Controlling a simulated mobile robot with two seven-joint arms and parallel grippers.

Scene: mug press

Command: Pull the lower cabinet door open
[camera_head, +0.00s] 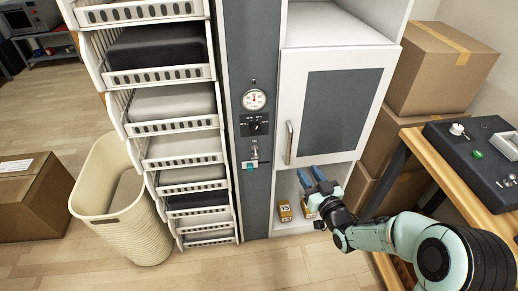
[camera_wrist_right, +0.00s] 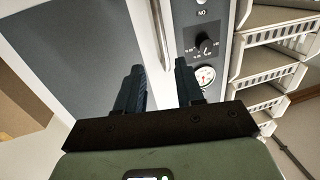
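The cabinet door (camera_head: 334,108) is white with a grey panel and looks closed. Its vertical silver handle (camera_head: 289,142) is on the door's left edge; it also shows in the right wrist view (camera_wrist_right: 159,32), beyond the fingers. My right gripper (camera_head: 310,176) has blue fingers spread apart with nothing between them. It is below and slightly right of the handle, apart from it, in front of the open shelf under the door. In the right wrist view my right gripper (camera_wrist_right: 157,78) points toward the door edge and the handle. My left gripper is not in view.
Small yellow boxes (camera_head: 285,210) stand on the bottom shelf. A grey column with a gauge (camera_head: 254,99) and a dial is left of the door. A rack of trays (camera_head: 180,147) and a beige bin (camera_head: 118,205) stand farther left. A wooden table (camera_head: 447,178) is at right.

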